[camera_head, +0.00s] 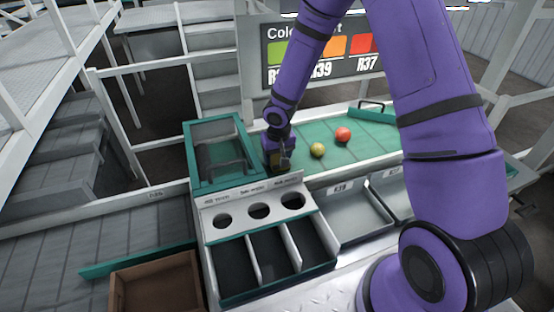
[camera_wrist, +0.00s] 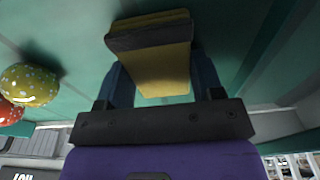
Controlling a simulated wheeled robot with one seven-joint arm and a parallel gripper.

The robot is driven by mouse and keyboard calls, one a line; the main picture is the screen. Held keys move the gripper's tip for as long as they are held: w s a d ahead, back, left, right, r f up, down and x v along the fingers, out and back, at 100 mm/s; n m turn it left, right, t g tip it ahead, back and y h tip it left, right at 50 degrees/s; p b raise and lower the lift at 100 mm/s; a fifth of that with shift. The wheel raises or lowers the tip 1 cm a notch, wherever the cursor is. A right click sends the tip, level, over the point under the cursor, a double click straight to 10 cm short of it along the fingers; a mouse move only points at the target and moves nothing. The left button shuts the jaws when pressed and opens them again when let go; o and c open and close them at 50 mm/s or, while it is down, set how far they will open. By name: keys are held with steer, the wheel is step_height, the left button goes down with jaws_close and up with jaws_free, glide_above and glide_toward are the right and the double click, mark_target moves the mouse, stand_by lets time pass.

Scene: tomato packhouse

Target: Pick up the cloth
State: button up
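The cloth (camera_wrist: 165,68) is a folded yellow piece with a dark grey band, seen in the wrist view between the two fingers of my gripper (camera_wrist: 162,85). Both fingers meet its sides, and it fills the gap. In the head view my gripper (camera_head: 279,157) is low at the left end of the green sorting surface, beside the green-framed box. Only a small, dark yellowish part of the cloth shows there. I cannot tell whether the cloth touches the surface.
A yellow tomato (camera_head: 318,150) and a red tomato (camera_head: 343,135) lie right of my gripper. A green-framed box (camera_head: 188,160) stands close on its left. A panel with round holes (camera_head: 240,198) and open bins (camera_head: 352,215) are in front. A brown crate (camera_head: 112,290) is lower left.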

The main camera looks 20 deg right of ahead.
mark_target(277, 157)
step_height(277, 157, up, 10)
stand_by(0.7)
steer(key=shift+o, duration=0.8)
steer(key=shift+c, duration=0.5)
steer(key=s+r, duration=0.2)
steer(key=s, duration=1.4)
steer(key=shift+r, duration=0.2)
steer(key=shift+s, duration=0.1)
